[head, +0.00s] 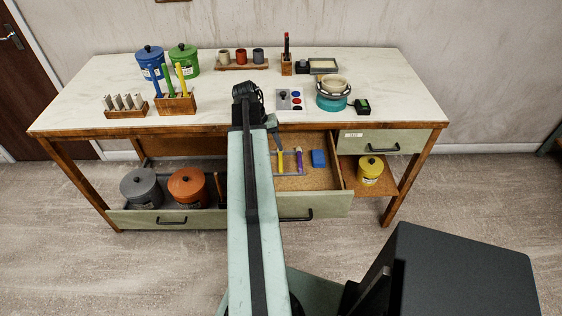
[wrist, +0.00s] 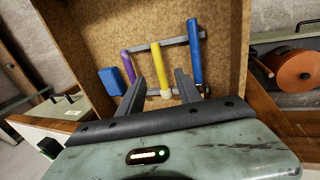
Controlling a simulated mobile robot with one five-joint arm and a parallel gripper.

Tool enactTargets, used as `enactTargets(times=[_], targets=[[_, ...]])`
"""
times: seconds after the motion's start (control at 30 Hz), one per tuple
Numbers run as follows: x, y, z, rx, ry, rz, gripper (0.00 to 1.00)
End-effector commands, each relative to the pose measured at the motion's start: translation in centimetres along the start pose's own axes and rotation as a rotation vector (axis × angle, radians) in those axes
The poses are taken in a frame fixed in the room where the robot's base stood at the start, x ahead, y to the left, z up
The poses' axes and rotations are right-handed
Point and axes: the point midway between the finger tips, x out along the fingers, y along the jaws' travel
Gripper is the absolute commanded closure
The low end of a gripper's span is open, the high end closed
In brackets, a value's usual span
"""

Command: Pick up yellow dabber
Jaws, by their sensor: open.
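The yellow dabber (wrist: 160,65) lies in the open drawer, across a grey rack bar, with its pale end toward my gripper. It also shows in the head view (head: 280,163). My gripper (wrist: 158,78) is open and empty, and its two fingers frame the lower part of the yellow dabber in the wrist view. I cannot tell how far above it they are. In the head view, my gripper (head: 273,124) hangs over the drawer's back end, partly hidden by my arm.
A purple dabber (wrist: 127,66) and a blue dabber (wrist: 194,55) lie on either side. A blue block (wrist: 112,81) sits beyond the purple one. The drawer walls (head: 348,176) stand close around. An orange pot (head: 187,187) stands in the left drawer, and a yellow pot (head: 370,170) on the shelf.

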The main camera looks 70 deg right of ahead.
Motion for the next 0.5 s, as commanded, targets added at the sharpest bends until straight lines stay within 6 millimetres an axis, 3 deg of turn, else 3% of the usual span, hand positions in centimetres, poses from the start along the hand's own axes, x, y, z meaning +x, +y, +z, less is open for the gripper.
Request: enactTargets(times=[0.3, 0.5], targets=[[2.9, -0.2, 0.0, 0.0, 0.001, -0.001, 0.59], [3.4, -0.1, -0.1, -0.001, 0.001, -0.001, 0.59]])
